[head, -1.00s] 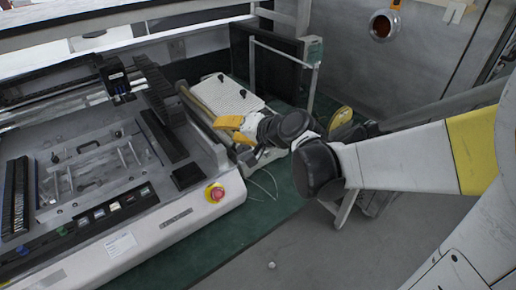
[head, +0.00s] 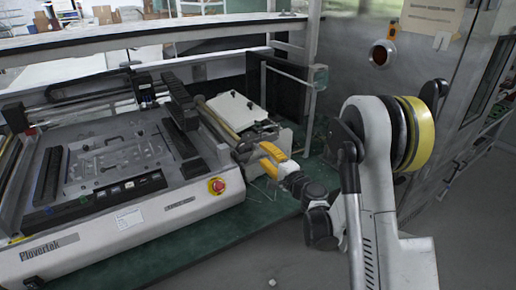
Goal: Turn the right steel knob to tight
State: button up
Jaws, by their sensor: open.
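My gripper (head: 264,157), with yellow fingers, is in the middle of the head view. Its fingers are apart and I see nothing between them. It is in front of a light unit with a white top plate (head: 236,112), at the right end of the large machine (head: 205,203). Small dark knobs show on that plate. I cannot make out a steel knob for certain; the area by the fingertips is small and partly covered by the gripper. I cannot tell whether the fingers touch anything.
A red emergency button (head: 217,186) sits on the machine's front right corner. A metal frame post (head: 308,110) stands behind my gripper. The green bench top (head: 180,255) is clear in front.

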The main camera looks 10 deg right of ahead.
aim_at(258, 149)
jog(key=b+x, duration=0.1)
jog(key=x, duration=0.4)
grip_shut()
jog(key=shift+m, duration=1.5)
grip_release()
jog(key=shift+s, duration=0.15)
